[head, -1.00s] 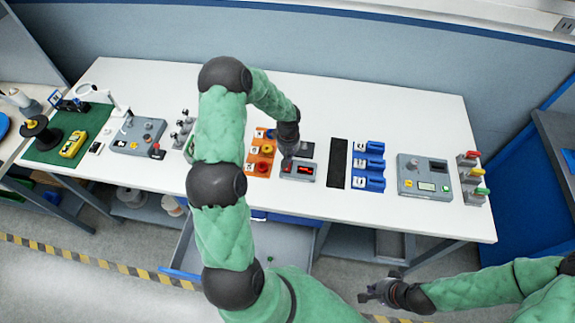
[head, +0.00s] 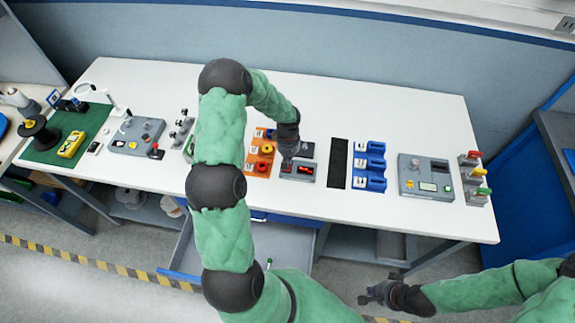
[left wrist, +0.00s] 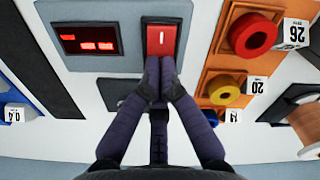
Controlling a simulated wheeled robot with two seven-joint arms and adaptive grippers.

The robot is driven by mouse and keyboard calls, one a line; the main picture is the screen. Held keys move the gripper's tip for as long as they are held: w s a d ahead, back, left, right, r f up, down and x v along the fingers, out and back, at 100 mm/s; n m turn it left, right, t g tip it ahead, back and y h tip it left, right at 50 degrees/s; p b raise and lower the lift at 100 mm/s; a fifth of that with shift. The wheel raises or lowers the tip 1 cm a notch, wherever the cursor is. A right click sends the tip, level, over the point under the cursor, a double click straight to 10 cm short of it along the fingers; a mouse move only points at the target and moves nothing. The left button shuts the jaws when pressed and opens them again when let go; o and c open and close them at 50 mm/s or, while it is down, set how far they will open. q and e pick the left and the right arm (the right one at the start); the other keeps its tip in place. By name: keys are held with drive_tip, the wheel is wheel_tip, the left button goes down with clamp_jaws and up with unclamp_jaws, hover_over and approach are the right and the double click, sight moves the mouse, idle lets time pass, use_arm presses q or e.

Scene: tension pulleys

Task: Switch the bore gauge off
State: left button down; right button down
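The bore gauge (head: 298,178) is a grey box near the middle of the bench. In the left wrist view the gauge (left wrist: 122,62) has a dark display (left wrist: 88,39) with lit red digits. Beside it is a red rocker switch (left wrist: 162,38) with a white line mark. My left gripper (left wrist: 160,62) has its fingertips together, with nothing seen between them. They are at the near end of the switch; I cannot tell whether they touch it. In the head view the left gripper (head: 288,160) is over the gauge. My right gripper (head: 366,294) hangs off the bench, its fingers too small to judge.
An orange board (left wrist: 238,62) with red and yellow rings stands close beside the gauge. A dark strip (head: 336,164) and blue holders (head: 368,166) lie to its right. A grey panel device (head: 424,178) is farther right. An open drawer (head: 222,250) sticks out below the bench.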

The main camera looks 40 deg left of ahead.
use_arm(q)
drive_tip(key=shift+f, duration=0.15)
drive_tip(key=shift+r+p, duration=1.4)
drive_tip(key=shift+r, duration=2.15)
drive_tip(key=shift+s, duration=0.1)
